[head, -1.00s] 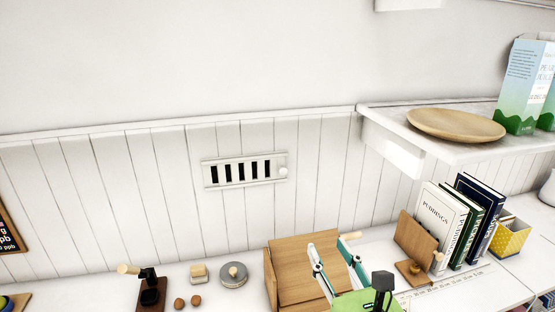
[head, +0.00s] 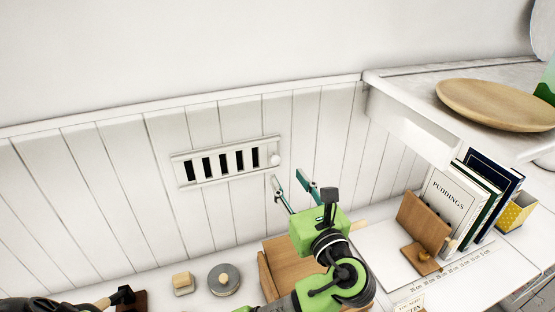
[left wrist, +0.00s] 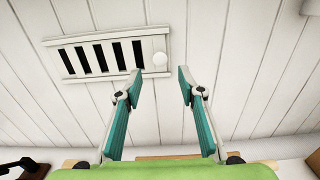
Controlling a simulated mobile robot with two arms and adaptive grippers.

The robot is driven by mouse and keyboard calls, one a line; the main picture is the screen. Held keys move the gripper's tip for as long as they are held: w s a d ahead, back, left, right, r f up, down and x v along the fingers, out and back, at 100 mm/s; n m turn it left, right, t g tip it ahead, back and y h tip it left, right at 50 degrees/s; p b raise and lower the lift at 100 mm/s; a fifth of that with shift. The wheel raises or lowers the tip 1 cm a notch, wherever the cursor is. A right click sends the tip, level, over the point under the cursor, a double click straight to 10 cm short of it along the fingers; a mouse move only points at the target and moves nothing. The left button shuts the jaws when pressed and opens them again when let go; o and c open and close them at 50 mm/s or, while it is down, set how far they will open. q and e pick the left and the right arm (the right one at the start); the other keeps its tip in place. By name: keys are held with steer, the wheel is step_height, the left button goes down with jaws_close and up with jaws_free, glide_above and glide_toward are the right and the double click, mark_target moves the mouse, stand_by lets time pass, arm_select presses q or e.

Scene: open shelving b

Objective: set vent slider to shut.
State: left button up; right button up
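The vent (head: 226,161) is a white framed panel with several dark slots on the panelled wall. My right gripper is not clearly in view; only a dark arm part shows at the lower left edge.
Below the vent is a counter with a wooden box (head: 283,268), a grey round lidded dish (head: 224,279) and a small wooden-topped block (head: 182,284). To the right are books (head: 455,205) and a shelf holding a wooden plate (head: 497,104). The wall around the vent is clear.

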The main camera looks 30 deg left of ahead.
mark_target(277, 162)
arm_select(q)
steer(key=p+x, duration=0.1)
steer(key=x, duration=0.5)
steer(key=shift+w+a, duration=0.45)
steer(key=shift+a, duration=0.05)
steer(key=shift+w+a+f, duration=0.1)
steer(key=shift+w+a, duration=0.1)
steer(key=shift+a, duration=0.05)
jaws_close()
steer(key=p, duration=0.1)
steer(key=s+a+p, duration=0.1)
steer(key=p, duration=0.1)
steer(key=shift+s+a+r, duration=0.15)
steer(key=shift+s+r, duration=0.05)
steer(key=shift+s, duration=0.05)
steer(key=shift+s+a+f, duration=0.1)
steer(key=shift+s+a, duration=0.1)
steer(key=shift+f, duration=0.15)
arm_select(e)
steer(key=r, duration=0.1)
steer(key=w+r, duration=0.1)
steer(key=r, duration=0.1)
steer(key=a+r, duration=0.1)
steer(key=shift+w+a+r, duration=0.1)
steer(key=shift+w+r, duration=0.1)
